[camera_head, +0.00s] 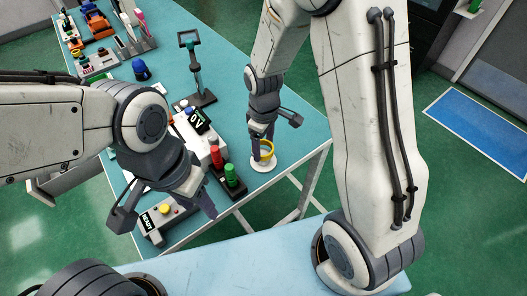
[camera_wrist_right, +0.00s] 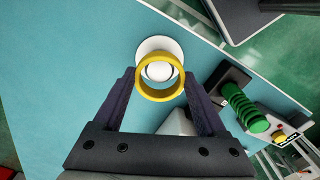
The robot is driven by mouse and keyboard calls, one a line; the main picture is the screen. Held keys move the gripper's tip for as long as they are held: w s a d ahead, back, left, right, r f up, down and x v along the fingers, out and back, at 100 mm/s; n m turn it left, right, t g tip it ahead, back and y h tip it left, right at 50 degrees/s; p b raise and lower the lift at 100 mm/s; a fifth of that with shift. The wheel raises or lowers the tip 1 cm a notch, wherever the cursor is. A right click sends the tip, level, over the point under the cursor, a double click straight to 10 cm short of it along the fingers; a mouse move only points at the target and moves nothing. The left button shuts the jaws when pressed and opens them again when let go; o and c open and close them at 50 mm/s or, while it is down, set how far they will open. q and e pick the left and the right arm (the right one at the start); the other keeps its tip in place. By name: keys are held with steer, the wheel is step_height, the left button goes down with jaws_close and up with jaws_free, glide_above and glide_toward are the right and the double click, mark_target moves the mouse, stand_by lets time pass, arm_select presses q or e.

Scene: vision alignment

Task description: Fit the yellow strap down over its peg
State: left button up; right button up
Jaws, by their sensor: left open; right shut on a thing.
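The yellow strap (camera_wrist_right: 139,80) is a ring, held between the two fingers of my right gripper (camera_wrist_right: 158,80) in the right wrist view. Through the ring I see the rounded top of a white peg (camera_wrist_right: 158,71) on a round white base (camera_wrist_right: 150,43). The peg top shows slightly toward the far side of the ring's opening. In the head view the strap (camera_head: 268,157) is just above or around the peg; I cannot tell which. My right gripper (camera_head: 262,146) points down there. My left gripper (camera_head: 165,212) is open and empty, near the table's front edge.
A red and a green ribbed cylinder (camera_head: 231,175) stand left of the peg. A panel with a yellow button (camera_head: 164,209) is near my left gripper. A dark stand (camera_head: 195,98) and a blue knob (camera_head: 140,70) are farther back. The teal table's edge runs close to the peg.

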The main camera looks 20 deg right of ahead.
mark_target(263, 153)
steer(key=shift+f, duration=2.05)
steer(key=shift+f, duration=0.1)
steer(key=o, duration=1.2)
steer(key=shift+o, duration=0.2)
step_height(263, 153, up, 12)
steer(key=s+a+r+m, duration=0.1)
steer(key=s+a+r, duration=0.2)
steer(key=s, duration=0.7)
steer(key=s+a+r+y, duration=0.1)
steer(key=s+a+r, duration=0.2)
steer(key=s, duration=0.6)
steer(key=shift+s+a+r+m, duration=0.2)
steer(key=shift+s+a+m, duration=0.2)
steer(key=shift+a, duration=0.4)
